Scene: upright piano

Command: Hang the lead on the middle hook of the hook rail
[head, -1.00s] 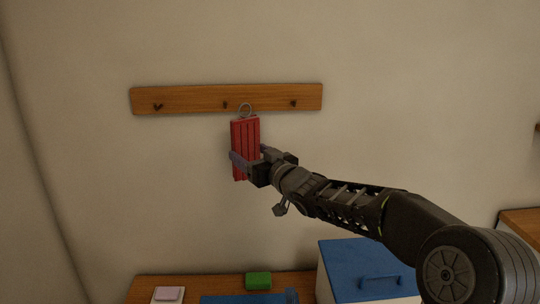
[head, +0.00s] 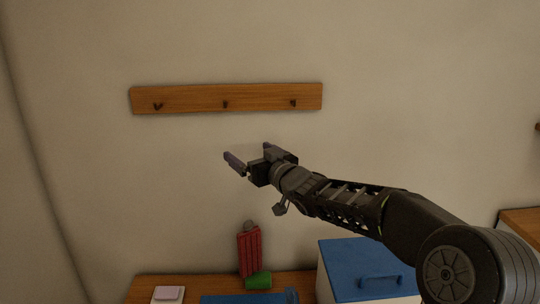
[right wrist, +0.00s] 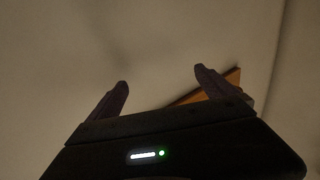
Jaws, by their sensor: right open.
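The lead (head: 249,250), a red bundle with a grey loop on top, is low in the head view by the green block, well below the rail. It looks upright; I cannot tell whether it rests there or is still falling. The wooden hook rail (head: 185,98) is on the wall, with its middle hook (head: 225,104) bare. My right gripper (head: 250,157) is open and empty, below the rail and above the lead. In the right wrist view, its two fingers (right wrist: 160,78) stand apart with nothing between them. My left gripper is not in view.
Below is a wooden top (head: 145,284) with a green block (head: 258,281), a pale pink-topped item (head: 169,294) and a blue item (head: 240,299). A white box with a blue lid (head: 345,260) stands to the right. The wall around the rail is clear.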

